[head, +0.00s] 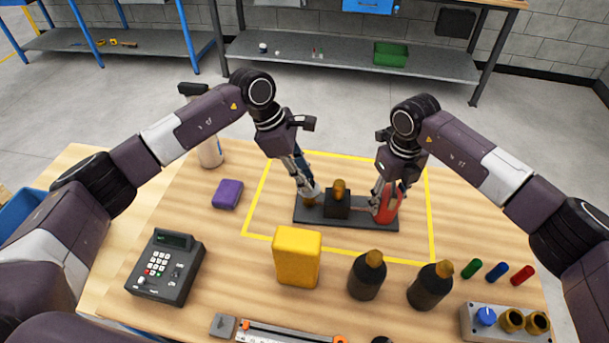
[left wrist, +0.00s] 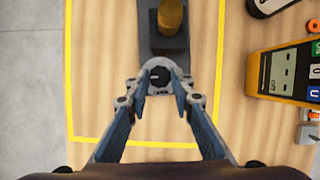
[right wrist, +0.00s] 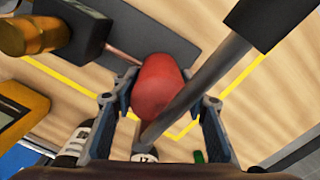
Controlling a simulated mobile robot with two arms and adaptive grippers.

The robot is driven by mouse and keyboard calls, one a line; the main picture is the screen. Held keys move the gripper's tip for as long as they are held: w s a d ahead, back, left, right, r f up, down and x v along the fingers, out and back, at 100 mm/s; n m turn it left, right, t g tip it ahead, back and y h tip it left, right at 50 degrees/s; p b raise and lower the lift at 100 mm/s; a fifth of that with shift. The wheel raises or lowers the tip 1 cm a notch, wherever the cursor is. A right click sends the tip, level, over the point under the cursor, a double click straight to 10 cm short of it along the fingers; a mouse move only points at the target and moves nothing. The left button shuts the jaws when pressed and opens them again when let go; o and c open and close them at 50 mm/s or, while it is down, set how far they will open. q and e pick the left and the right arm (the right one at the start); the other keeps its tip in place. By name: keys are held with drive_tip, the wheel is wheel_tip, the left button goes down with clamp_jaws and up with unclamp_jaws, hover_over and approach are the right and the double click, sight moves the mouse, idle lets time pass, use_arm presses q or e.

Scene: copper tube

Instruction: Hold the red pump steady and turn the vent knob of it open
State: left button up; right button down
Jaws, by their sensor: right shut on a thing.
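The red pump (head: 391,206) stands at the right end of a dark base plate (head: 345,222). My right gripper (head: 387,192) is shut on the pump; the pump (right wrist: 160,85) sits between its fingers in the right wrist view.
A black block (head: 337,207) with a brass cap stands mid-plate between my grippers. A purple block (head: 227,194) lies left. A yellow outline (head: 256,200) surrounds the plate on the wooden table.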

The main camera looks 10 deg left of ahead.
use_arm(q)
clamp_jaws()
use_arm(e)
drive_tip(key=shift+w, duration=0.1)
use_arm(q)
drive_tip(key=n, duration=0.2)
drive_tip(key=n+t, duration=0.1)
drive_tip(key=n, duration=0.1)
drive_tip(key=shift+s+n+t+y, duration=0.2)
drive_tip(key=shift+n+t+y, duration=0.1)
drive_tip(key=shift+y, duration=0.1)
drive_tip(key=n, duration=0.2)
drive_tip(key=n+t+y, duration=0.1)
drive_tip(key=n, duration=0.1)
drive_tip(key=shift+s+d+n+t, duration=0.15)
drive_tip(key=shift+d+n+t, duration=0.05)
drive_tip(key=shift+n+t, duration=0.1)
drive_tip(key=n, duration=0.2)
drive_tip(key=n+y, duration=0.1)
drive_tip(key=n, duration=0.1)
drive_tip(key=shift+d+r+n+t+y, duration=0.1)
drive_tip(key=shift+d+n+t+y, duration=0.1)
drive_tip(key=shift+n+t+y, duration=0.1)
drive_tip(key=shift+d+n+y, duration=0.15)
drive_tip(key=shift+n+y, duration=0.65)
drive_tip(key=shift+n, duration=1.3)
